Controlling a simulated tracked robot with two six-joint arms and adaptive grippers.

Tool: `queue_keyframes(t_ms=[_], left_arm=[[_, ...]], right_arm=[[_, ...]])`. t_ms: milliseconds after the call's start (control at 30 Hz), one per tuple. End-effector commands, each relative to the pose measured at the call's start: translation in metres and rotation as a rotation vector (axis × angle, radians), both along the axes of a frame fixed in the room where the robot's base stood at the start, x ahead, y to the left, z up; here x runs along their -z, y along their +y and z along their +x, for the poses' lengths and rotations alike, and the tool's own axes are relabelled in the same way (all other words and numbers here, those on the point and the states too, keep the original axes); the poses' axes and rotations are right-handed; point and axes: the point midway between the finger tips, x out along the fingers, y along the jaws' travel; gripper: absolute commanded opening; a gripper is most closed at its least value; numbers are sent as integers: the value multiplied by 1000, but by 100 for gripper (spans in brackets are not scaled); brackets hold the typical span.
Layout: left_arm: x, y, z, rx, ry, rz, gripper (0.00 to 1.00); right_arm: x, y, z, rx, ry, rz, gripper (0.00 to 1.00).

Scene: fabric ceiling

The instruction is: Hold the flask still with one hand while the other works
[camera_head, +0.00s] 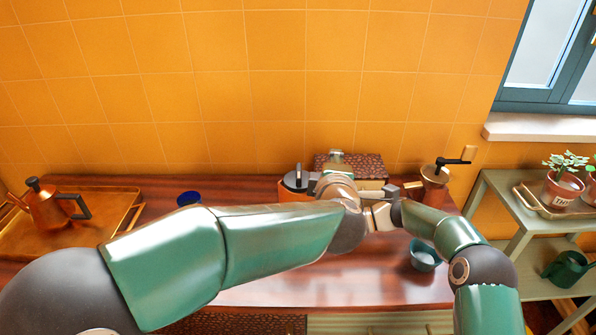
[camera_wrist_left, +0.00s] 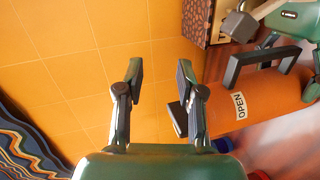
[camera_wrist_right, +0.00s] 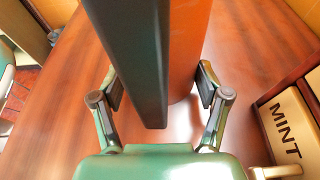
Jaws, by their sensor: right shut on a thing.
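The flask (camera_head: 292,196) is orange with a dark lid and stands on the wooden counter near the back wall. It also shows in the left wrist view (camera_wrist_left: 282,98), with a black handle and an OPEN label. In the right wrist view, my right gripper (camera_wrist_right: 158,85) has its fingers on both sides of the flask (camera_wrist_right: 190,50), shut on its body, with the dark handle in front. My left gripper (camera_wrist_left: 160,80) is open and empty beside the flask's lid end. In the head view my arms hide part of the flask and most of both grippers.
A copper kettle (camera_head: 48,206) stands on a tray (camera_head: 122,208) at left. A blue cup (camera_head: 189,198) is left of the flask. A box labelled MINT (camera_wrist_right: 285,125), a grinder (camera_head: 435,178) and a teal bowl (camera_head: 424,257) are to the right.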

Motion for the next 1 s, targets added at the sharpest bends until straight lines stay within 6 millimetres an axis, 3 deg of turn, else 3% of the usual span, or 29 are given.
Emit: queue_keyframes(t_ms=[167,200,400,500,767,1000], left_arm=[[-3,37,-56,-134,-77,349,38],[-2,49,-66,-133,-101,493,38],[11,68,-88,26,-207,1075,38],[15,71,-98,85,-251,1270,38],[20,72,-105,145,-304,1479,38],[21,72,-73,145,-303,1483,38]], right_arm=[[-1,0,1,2,-2,1,55],[-1,0,1,2,-2,1,55],[-1,0,0,1,-1,1,55],[-1,0,0,1,-1,1,55],[-1,0,0,0,0,1,55],[-1,0,0,-1,0,1,55]])
